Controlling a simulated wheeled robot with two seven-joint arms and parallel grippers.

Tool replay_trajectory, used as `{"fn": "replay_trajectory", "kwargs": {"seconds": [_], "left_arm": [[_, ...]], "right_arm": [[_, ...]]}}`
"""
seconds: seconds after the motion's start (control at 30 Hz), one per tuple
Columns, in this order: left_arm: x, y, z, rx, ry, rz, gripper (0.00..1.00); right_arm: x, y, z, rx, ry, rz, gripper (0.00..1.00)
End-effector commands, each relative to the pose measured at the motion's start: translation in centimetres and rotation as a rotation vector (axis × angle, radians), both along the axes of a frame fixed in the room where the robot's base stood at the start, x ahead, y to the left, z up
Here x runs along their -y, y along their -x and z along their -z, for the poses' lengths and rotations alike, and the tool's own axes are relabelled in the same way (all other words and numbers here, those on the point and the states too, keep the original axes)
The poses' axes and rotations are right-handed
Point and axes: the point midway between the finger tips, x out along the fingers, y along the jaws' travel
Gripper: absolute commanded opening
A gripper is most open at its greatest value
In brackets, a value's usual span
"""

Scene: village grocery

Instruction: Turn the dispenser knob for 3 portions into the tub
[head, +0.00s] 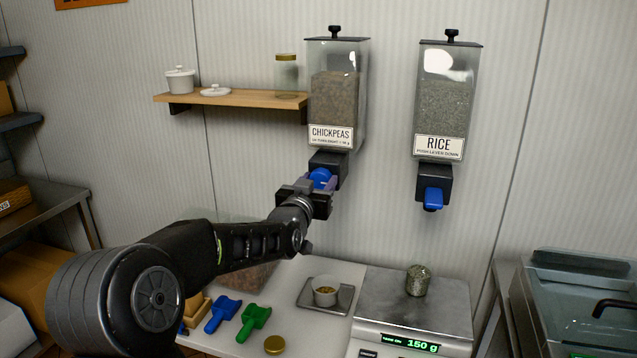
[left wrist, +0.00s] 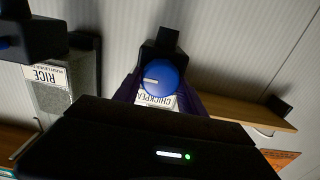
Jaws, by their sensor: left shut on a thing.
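The chickpeas dispenser (head: 335,95) hangs on the wall, a clear box with a labelled front and a black outlet. Its round blue knob (head: 320,178) shows in the head view, with my left gripper (head: 316,187) at it. In the left wrist view the blue knob (left wrist: 159,78), with a white mark pointing left, sits between the purple fingers of my left gripper, which is shut on it. A small white tub (head: 326,291) with some chickpeas in it stands on a grey tray (head: 342,306) below the dispenser. My right gripper is not in view.
The rice dispenser (head: 446,100) with a blue lever (head: 433,199) hangs to the right. A scale (head: 415,305) reading 150 g bears a filled jar (head: 418,280). Blue (head: 222,314) and green (head: 254,320) scoops and a gold lid (head: 275,344) lie on the counter. A shelf (head: 230,97) is at upper left.

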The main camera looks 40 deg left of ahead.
Motion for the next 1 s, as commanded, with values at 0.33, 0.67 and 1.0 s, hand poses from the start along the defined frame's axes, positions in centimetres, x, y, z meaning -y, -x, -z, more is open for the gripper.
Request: {"fn": "replay_trajectory", "kwargs": {"seconds": [0.33, 0.67, 1.0], "left_arm": [[0.0, 0.0, 0.0, 0.0, -0.001, 0.0, 0.08], [0.0, 0.0, 0.2, -0.018, -0.053, 0.0, 0.08], [0.1, 0.0, 0.3, -0.086, -0.253, 0.001, 0.08]], "right_arm": [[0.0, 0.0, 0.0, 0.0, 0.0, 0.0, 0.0], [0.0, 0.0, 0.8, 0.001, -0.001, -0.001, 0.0], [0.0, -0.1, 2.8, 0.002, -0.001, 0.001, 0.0]]}}
